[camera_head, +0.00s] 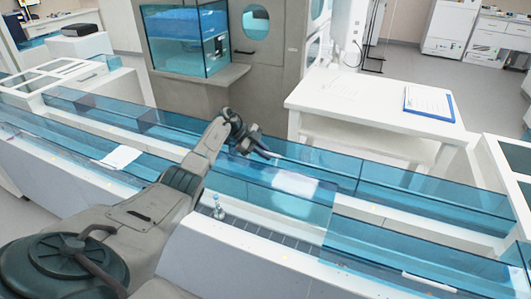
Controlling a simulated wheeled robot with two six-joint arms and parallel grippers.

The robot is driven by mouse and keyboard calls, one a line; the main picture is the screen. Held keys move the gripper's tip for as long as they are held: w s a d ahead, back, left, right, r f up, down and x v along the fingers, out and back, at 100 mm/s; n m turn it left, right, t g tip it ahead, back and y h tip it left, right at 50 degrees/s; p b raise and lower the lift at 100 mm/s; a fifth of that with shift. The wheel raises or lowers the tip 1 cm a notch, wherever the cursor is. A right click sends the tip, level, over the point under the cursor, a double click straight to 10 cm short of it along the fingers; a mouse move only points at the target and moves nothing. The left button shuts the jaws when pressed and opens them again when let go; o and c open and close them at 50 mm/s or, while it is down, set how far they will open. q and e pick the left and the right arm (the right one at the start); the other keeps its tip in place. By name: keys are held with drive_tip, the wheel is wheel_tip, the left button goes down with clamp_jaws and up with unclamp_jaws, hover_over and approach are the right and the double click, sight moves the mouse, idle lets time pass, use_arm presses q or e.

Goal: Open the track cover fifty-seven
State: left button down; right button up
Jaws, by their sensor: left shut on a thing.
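A clear blue track cover (258,190) with a white label (297,186) stands tilted up along the middle of the near track. Below it a stretch of the track (275,236) is uncovered. A small tube (218,208) stands upright in that stretch, beside my left arm. My left gripper (272,156) is at the raised upper edge of this cover and is shut on it; the exact contact is small and partly hidden by the fingers. My right gripper is not in view.
Other blue covers lie along the track to the right (415,262) and left (75,150). A second covered track (425,192) runs behind. A white table (375,105) with a clipboard (429,103) and a glass-fronted cabinet (185,40) stand beyond.

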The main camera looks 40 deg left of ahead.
use_arm(q)
drive_tip(key=shift+s, duration=0.1)
drive_tip(key=c, duration=1.5)
unclamp_jaws()
drive_tip(key=shift+c, duration=0.2)
drive_tip(key=shift+o, duration=0.2)
drive_tip(key=shift+a, duration=0.1)
drive_tip(key=b+v, duration=0.3)
drive_tip(key=v, duration=0.7)
drive_tip(key=shift+s+a+r, duration=0.15)
drive_tip(key=shift+a+r, duration=0.05)
drive_tip(key=shift+r, duration=0.05)
